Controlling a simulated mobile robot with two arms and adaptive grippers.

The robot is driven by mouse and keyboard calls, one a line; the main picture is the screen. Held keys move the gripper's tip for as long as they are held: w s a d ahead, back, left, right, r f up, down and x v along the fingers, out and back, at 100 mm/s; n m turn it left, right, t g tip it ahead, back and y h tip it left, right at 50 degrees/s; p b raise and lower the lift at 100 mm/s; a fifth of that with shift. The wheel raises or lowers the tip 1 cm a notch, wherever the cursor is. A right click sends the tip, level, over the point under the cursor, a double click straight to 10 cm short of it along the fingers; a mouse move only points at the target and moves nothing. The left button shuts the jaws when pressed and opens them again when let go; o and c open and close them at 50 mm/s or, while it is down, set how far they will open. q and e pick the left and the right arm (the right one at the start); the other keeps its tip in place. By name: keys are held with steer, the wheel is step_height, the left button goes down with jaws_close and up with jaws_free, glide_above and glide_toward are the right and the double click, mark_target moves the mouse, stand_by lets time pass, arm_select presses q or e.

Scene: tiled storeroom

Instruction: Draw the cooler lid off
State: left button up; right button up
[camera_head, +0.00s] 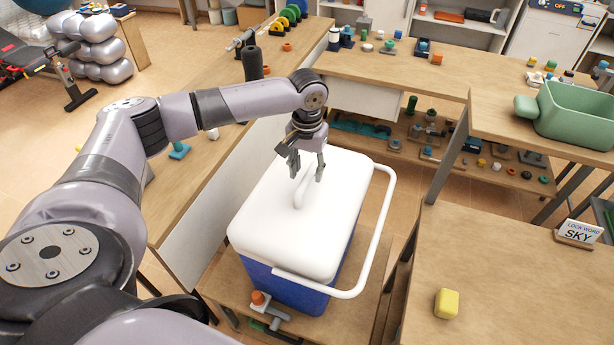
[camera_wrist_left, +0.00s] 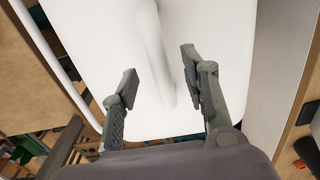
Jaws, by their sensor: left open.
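The cooler has a blue body (camera_head: 290,287) and a white lid (camera_head: 275,225) that sits on top of it. A raised white handle (camera_head: 301,191) stands on the lid, and it also shows in the left wrist view (camera_wrist_left: 153,50). A white carrying bail (camera_head: 378,235) runs along the cooler's right side. My left gripper (camera_head: 306,174) is open just above the lid at the handle. In the left wrist view, its two fingers (camera_wrist_left: 160,92) stand apart with the handle's near end between them; I cannot tell whether they touch it. My right gripper is not in view.
The cooler stands on a low wooden stand (camera_head: 225,285) between benches. A small orange-topped fitting (camera_head: 260,299) lies at its front. The bench at right holds a yellow block (camera_head: 446,303) and a sign (camera_head: 580,233). A green tub (camera_head: 575,115) stands behind on another table.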

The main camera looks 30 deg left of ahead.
mark_target(307, 175)
arm_select(q)
step_height(307, 175, down, 3)
steer(key=shift+f, duration=0.45)
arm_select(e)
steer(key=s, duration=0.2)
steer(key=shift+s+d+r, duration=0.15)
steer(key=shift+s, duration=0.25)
arm_select(q)
steer(key=shift+c, duration=0.2)
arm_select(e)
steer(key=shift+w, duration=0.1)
arm_select(q)
steer(key=c, duration=0.4)
jaws_close()
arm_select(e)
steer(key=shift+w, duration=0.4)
arm_select(q)
steer(key=shift+r, duration=0.1)
